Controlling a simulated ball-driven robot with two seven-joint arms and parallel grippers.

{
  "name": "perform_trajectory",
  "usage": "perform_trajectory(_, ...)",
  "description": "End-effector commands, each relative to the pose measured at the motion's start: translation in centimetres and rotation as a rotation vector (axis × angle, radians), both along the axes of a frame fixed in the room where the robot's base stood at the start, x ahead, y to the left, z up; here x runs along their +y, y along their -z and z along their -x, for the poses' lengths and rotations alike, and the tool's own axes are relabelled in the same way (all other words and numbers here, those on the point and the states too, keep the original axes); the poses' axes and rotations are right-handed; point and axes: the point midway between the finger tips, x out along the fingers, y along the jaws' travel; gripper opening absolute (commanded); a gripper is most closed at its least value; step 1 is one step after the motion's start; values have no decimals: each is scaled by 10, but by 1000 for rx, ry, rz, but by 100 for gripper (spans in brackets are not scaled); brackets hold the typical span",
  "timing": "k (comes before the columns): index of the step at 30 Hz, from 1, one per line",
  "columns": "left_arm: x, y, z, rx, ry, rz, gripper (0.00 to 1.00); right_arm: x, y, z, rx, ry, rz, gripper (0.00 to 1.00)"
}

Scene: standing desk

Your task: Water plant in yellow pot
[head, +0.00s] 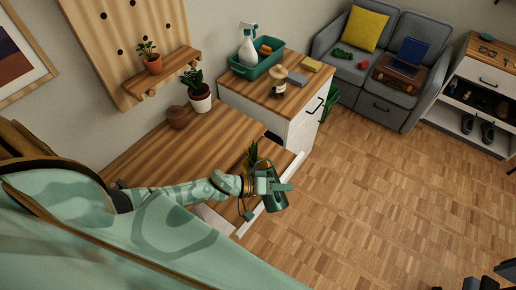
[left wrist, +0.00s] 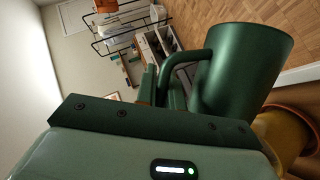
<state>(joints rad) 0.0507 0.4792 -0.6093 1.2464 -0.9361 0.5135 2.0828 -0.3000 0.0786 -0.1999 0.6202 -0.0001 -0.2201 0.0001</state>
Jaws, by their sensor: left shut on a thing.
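My left gripper (head: 268,186) is shut on a dark green mug-like vessel (head: 275,202) near the desk's front edge. In the left wrist view the vessel (left wrist: 242,70) shows its outer wall and curved handle. Its inside is hidden, so I cannot tell whether it holds water or whether any is running out. Green plant leaves (head: 251,156) show just behind the gripper; the arm hides most of their pot. A yellow pot (left wrist: 283,130) with an orange rim sits close beside the vessel in the left wrist view. My right gripper is not in view.
The wooden desk (head: 150,155) has bare room left of the plant. A small potted plant (head: 153,64) is on the wall shelf. A cabinet (head: 258,88) with a green caddy stands beyond.

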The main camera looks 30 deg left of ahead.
Motion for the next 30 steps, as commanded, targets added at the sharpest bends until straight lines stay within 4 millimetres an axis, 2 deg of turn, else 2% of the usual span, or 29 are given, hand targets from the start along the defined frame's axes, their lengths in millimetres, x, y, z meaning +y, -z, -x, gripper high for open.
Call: perform_trajectory(30, 3, -5, -3, 15, 0, 25, 0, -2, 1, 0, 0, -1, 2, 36)
